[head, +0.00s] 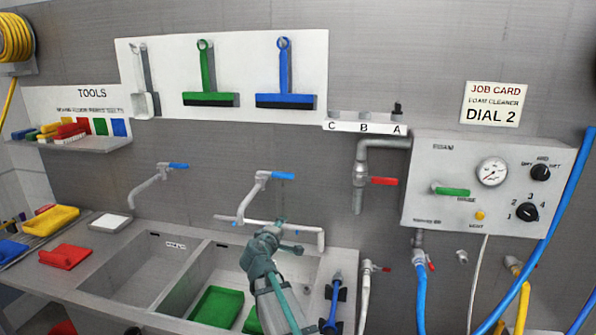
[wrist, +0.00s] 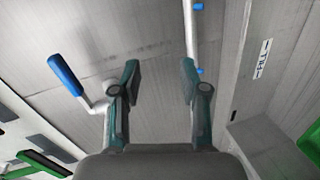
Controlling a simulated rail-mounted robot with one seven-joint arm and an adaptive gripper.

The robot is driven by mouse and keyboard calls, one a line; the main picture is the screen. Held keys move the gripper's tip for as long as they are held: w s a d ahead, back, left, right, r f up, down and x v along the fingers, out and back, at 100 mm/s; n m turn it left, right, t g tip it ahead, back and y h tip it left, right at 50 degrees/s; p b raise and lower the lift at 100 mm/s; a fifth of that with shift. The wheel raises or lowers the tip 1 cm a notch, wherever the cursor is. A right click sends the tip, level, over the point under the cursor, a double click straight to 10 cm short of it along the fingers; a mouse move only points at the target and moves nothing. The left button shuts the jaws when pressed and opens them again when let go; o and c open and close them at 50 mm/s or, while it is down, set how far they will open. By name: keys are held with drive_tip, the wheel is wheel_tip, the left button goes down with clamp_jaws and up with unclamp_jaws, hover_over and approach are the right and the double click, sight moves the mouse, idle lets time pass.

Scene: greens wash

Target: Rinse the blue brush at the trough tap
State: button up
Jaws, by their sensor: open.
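My gripper (head: 276,232) is in front of the trough's right tap, with its fingers near the wall pipe. In the wrist view my gripper (wrist: 158,85) has its two fingers apart, with nothing between them. The right trough tap (head: 250,195) has a blue lever, which shows left of the fingers in the wrist view (wrist: 66,75). A blue tool with dark parts (head: 334,300), possibly the blue brush, is right of the trough, apart from my gripper; I cannot tell how it is held. A blue item (head: 120,127) on the tools shelf is too small to identify.
Green bins (head: 215,308) are in the right basin (head: 185,285), partly hidden by my arm. A second blue-lever tap (head: 160,180) is to the left. Green (head: 207,75) and blue squeegees (head: 285,75) hang above. The foam panel (head: 470,185) and hoses are at right.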

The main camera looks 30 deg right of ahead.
sight(282, 176)
wheel_tip(282, 176, up, 14)
drive_tip(key=w+n+t+h+p, duration=0.1)
drive_tip(key=w+n+t, duration=0.1)
drive_tip(key=p+x, duration=0.1)
drive_tip(key=x, duration=0.1)
drive_tip(key=p+x, duration=0.1)
drive_tip(key=x, duration=0.2)
drive_tip(key=p+x, duration=0.1)
drive_tip(key=x, duration=0.2)
drive_tip(key=shift+w+a+r, duration=0.15)
drive_tip(key=shift+w+r, duration=0.05)
drive_tip(key=shift+r, duration=0.1)
drive_tip(key=shift+p+x, duration=0.35)
drive_tip(key=shift+x, duration=0.5)
drive_tip(key=shift+f, duration=0.15)
clamp_jaws()
drive_tip(key=shift+s, duration=0.1)
